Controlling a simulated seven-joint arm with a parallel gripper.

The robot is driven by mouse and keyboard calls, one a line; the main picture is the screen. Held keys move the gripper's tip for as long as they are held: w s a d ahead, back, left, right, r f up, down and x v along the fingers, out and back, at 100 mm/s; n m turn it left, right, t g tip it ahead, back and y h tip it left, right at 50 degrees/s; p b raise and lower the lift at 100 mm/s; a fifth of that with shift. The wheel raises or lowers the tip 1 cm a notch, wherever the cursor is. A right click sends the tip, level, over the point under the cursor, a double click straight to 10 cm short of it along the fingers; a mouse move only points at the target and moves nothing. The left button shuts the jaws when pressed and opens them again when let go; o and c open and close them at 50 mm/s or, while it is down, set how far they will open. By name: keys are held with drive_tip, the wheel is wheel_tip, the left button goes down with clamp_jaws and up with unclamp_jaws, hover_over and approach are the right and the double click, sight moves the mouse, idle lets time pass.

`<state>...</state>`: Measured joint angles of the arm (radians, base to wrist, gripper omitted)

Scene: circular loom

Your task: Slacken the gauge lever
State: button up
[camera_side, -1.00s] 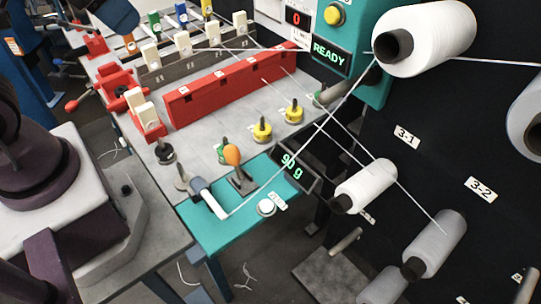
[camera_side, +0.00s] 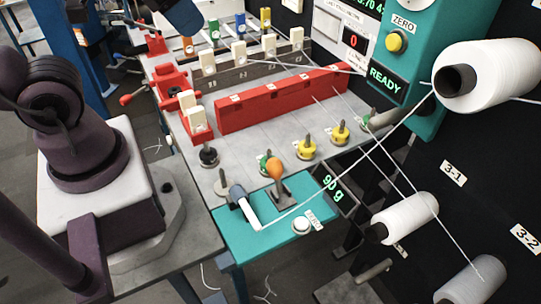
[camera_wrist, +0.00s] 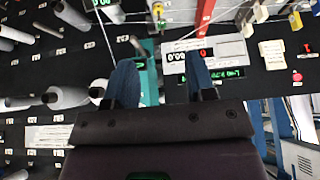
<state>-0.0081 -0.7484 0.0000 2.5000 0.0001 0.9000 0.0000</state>
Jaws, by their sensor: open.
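The gauge lever (camera_side: 276,172), with an orange knob on a dark stem, stands on the teal gauge plate (camera_side: 240,240) in the side view. Beside it is a grey and white roller (camera_side: 245,205) with a white thread running from its tip toward the upper right. In the side view part of a dark blue finger (camera_side: 183,15) shows at the top, far above the lever. The lever is not clear in the wrist view.
White thread spools (camera_side: 410,217) hang on the dark panel at right. Taut threads cross above the table.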

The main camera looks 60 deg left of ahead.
drive_tip(key=f, duration=0.1)
drive_tip(key=a+f+g, duration=0.1)
drive_tip(key=w+a+f+n+g, duration=0.1)
drive_tip(key=shift+f, duration=0.3)
clamp_jaws()
drive_tip(key=w+a+f+n+h, duration=0.1)
drive_tip(key=w+f+n+h, duration=0.1)
drive_tip(key=f+n+h, duration=0.2)
drive_tip(key=w+a+f+n+g+h, duration=0.1)
drive_tip(key=w+f+n+h, duration=0.2)
drive_tip(key=f+n, duration=0.5)
drive_tip(key=w+a+f+n+h, duration=0.1)
drive_tip(key=w+f+n+h, duration=0.1)
drive_tip(key=f+n+h, duration=0.2)
drive_tip(key=shift+w+f+n+g+h, duration=0.35)
drive_tip(key=shift+f+n, duration=1.25)
drive_tip(key=shift+f, duration=0.8)
drive_tip(key=shift+s, duration=0.1)
